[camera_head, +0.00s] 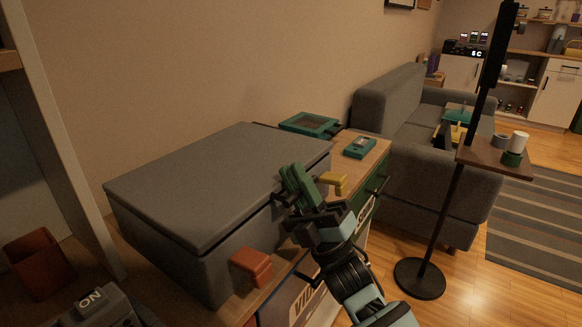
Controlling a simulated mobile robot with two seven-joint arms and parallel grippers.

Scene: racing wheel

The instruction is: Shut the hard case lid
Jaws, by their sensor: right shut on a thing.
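The grey hard case (185,258) is a large box on the wooden top at the left. Its flat grey lid (205,185) lies over the body, with a thin seam along the front; I cannot tell whether a small gap is left there. My right gripper (293,186) comes in from the lower right. Its green fingers are shut at the lid's front edge, beside a dark fitting (279,197), and they hide the exact contact. My left gripper is not in view.
A reddish block (251,266) and a yellow piece (333,182) are close to the case's front. A teal tray (310,124) and a small green device (360,147) lie beyond. A black stand (440,230) and grey sofa (400,110) are at the right. A reddish container (40,262) stands lower left.

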